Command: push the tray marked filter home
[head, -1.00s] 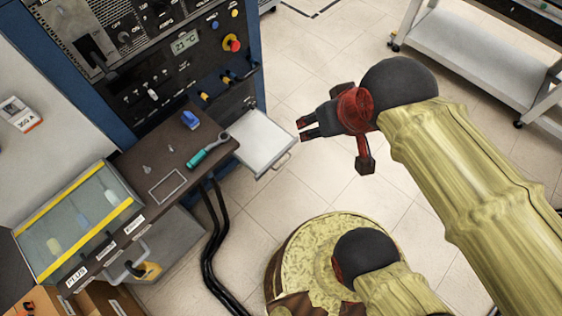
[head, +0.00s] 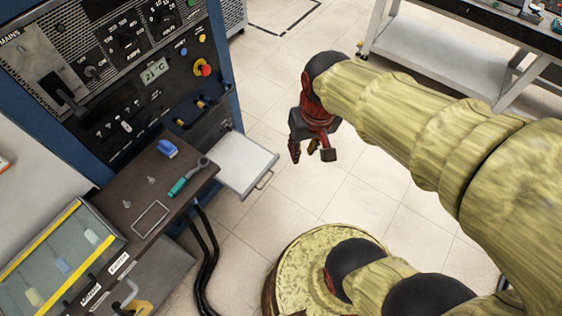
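A flat white tray (head: 246,160) sticks out from the lower front of the blue-sided cabinet, with a thin handle (head: 264,180) at its outer end. I cannot read a filter marking on it. My gripper (head: 303,153) is to the right of the tray, apart from it in the picture, with its fingers pointing down. The fingers look a little apart, with nothing between them.
Left of the tray, a brown bench (head: 150,195) holds a teal-handled tool (head: 185,181) and a blue block (head: 167,149). Black hoses (head: 207,250) hang below. A yellow-edged glass case (head: 60,262) is lower left. Tiled floor (head: 330,200) is open right of the tray.

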